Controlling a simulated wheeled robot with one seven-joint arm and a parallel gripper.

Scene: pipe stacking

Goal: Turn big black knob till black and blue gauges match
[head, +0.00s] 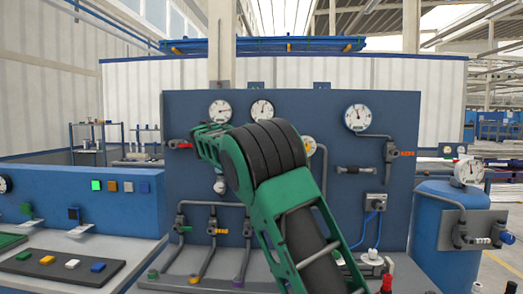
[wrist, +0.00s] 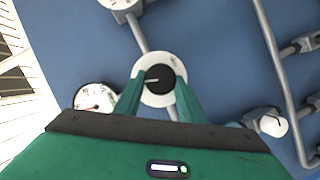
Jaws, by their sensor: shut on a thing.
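The big black knob (wrist: 160,79) sits on a white round dial in the wrist view, with a pale pointer line across it. My gripper (wrist: 160,84) has its two green fingers on either side of the knob and is shut on it. A white gauge (wrist: 96,97) with a red needle is at the lower left, partly hidden by my gripper. Another gauge (wrist: 121,3) is cut off at the top. In the head view, my green arm hides the knob. White gauges stand at the panel's upper left (head: 220,111), upper middle (head: 262,109) and right (head: 358,118). I cannot tell which are black or blue.
The blue panel (head: 400,110) carries pipes and valves, including an orange-handled valve (head: 391,153) at the right. A blue tank (head: 432,215) with a gauge (head: 468,172) stands at the far right. A blue console (head: 50,195) with coloured buttons is at the left.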

